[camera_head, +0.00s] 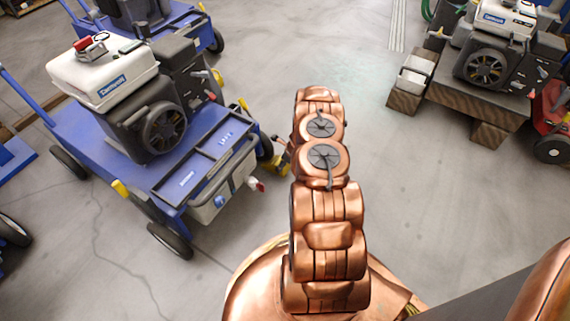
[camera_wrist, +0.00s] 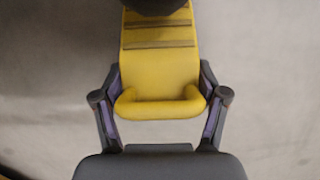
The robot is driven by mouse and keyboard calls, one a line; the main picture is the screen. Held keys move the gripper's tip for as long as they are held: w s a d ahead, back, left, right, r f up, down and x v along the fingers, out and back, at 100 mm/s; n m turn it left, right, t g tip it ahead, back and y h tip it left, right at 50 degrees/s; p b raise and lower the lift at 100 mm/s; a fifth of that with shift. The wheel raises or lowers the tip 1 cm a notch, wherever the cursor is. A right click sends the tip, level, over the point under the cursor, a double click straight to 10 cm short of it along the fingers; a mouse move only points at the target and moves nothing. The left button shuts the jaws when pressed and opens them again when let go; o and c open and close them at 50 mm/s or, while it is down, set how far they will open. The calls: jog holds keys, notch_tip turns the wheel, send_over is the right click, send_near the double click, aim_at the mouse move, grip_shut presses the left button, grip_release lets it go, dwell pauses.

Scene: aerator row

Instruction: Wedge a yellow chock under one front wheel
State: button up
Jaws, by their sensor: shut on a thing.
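The blue aerator (camera_head: 195,165) with a white-topped engine stands at the left. Its front wheels are dark: one near wheel (camera_head: 170,240) and one far wheel (camera_head: 264,147), partly hidden by the machine body. A yellow chock (camera_head: 275,166) is on the floor or just above it, right by the far front wheel. My gripper (camera_head: 284,154) is at the chock, partly hidden behind my arm. In the wrist view my gripper (camera_wrist: 160,88) is shut on the ribbed yellow chock (camera_wrist: 158,62), a finger on each side. A dark rounded thing, likely the wheel, covers the chock's far end; contact is unclear.
A second blue machine (camera_head: 205,35) stands behind the aerator. An engine (camera_head: 487,65) sits on a wooden pallet (camera_head: 460,97) at the upper right, beside a red wheeled machine (camera_head: 552,125). The grey floor (camera_head: 420,190) right of my arm is clear.

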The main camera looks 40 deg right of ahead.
jog(key=o, duration=1.7)
jog(key=shift+o, duration=0.2)
jog(key=shift+r, duration=0.1)
jog(key=shift+s+d+r, duration=0.2)
jog(key=shift+r, duration=0.4)
jog(key=v, duration=1)
jog(key=shift+r, duration=0.25)
jog(key=shift+s, duration=0.15)
jog(key=shift+r, duration=0.1)
